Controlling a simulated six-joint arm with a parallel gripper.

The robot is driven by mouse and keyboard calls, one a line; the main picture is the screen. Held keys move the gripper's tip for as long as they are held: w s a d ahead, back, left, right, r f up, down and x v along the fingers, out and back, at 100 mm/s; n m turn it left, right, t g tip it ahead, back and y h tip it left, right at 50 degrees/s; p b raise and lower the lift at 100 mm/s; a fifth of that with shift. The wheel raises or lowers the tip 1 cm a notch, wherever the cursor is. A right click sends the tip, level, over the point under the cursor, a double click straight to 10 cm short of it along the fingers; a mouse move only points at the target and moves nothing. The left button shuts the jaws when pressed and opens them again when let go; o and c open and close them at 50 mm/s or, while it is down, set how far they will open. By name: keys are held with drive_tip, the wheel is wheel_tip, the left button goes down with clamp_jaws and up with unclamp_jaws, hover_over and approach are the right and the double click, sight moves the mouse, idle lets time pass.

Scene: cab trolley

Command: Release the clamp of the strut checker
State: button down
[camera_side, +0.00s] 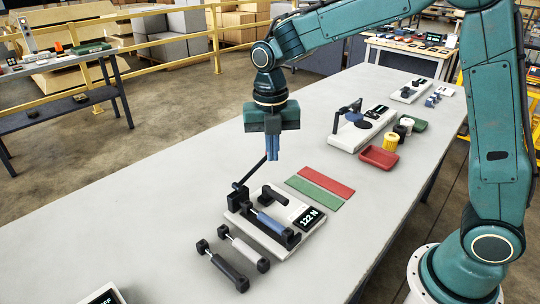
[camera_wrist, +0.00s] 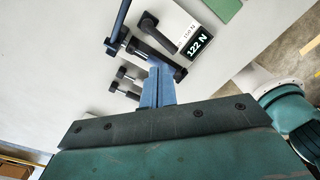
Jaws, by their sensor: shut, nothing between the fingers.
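The strut checker (camera_side: 272,220) stands on the table, with a pale base, black fittings and a display (camera_side: 308,217) reading 122 N; the display also shows in the wrist view (camera_wrist: 200,47). A blue strut (camera_side: 268,222) lies between its black end blocks. The clamp's dark lever (camera_side: 249,173) slants up from a black block at the checker's back left; its tip is close to my fingers in the side view. My gripper (camera_side: 272,158) is shut and empty above the checker, pointing down. In the wrist view, my blue fingers (camera_wrist: 158,88) are apart from the lever (camera_wrist: 120,20).
A light strut (camera_side: 243,247) and a dark strut (camera_side: 222,266) lie left of the checker. Red (camera_side: 326,179) and green (camera_side: 314,192) strips lie flat behind it. A red tray (camera_side: 379,158), cups and another device (camera_side: 362,128) stand farther back.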

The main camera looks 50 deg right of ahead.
sight(272, 195)
drive_tip(key=a+m+h, duration=0.3)
drive_tip(key=a+m, duration=0.6)
drive_tip(key=m, duration=0.2)
drive_tip(key=shift+s+f, duration=0.4)
drive_tip(key=shift+s, duration=0.05)
drive_tip(key=shift+d, duration=0.1)
drive_tip(key=x, duration=1)
drive_tip(key=shift+s+d+f, duration=0.15)
drive_tip(key=shift+d, duration=0.9)
drive_tip(key=shift+s+d+f, duration=0.15)
drive_tip(key=shift+d+f, duration=0.05)
drive_tip(key=shift+d, duration=0.75)
